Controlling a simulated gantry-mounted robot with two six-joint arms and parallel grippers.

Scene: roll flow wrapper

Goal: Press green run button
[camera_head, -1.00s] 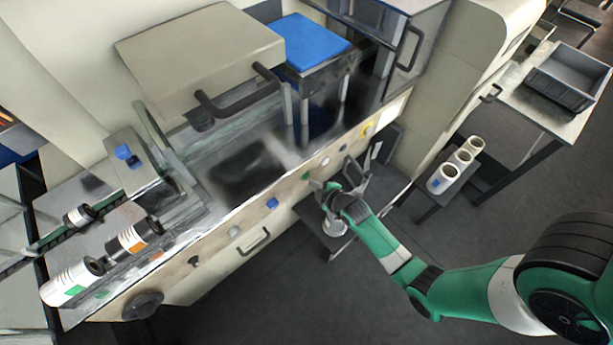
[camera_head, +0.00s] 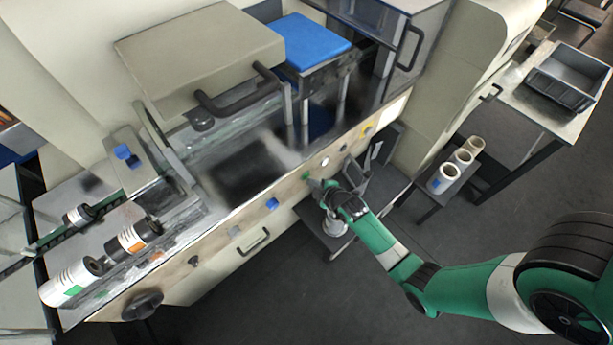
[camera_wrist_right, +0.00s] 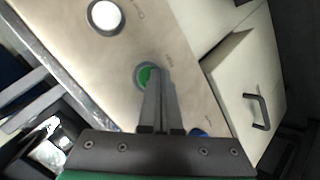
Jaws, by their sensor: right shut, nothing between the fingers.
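The green run button (camera_wrist_right: 145,76) sits on the beige front panel in the right wrist view, partly hidden by my fingers. It also shows as a small green spot (camera_head: 306,175) on the panel in the head view. My right gripper (camera_wrist_right: 158,74) is shut and empty, its fingertips over the right part of the button. Whether they touch it cannot be told. In the head view my right gripper (camera_head: 316,183) is close to the panel beside the button. My left gripper is not in view.
A white button (camera_wrist_right: 105,16) lies beside the green one on the panel. A drawer handle (camera_wrist_right: 257,110) sticks out nearby.

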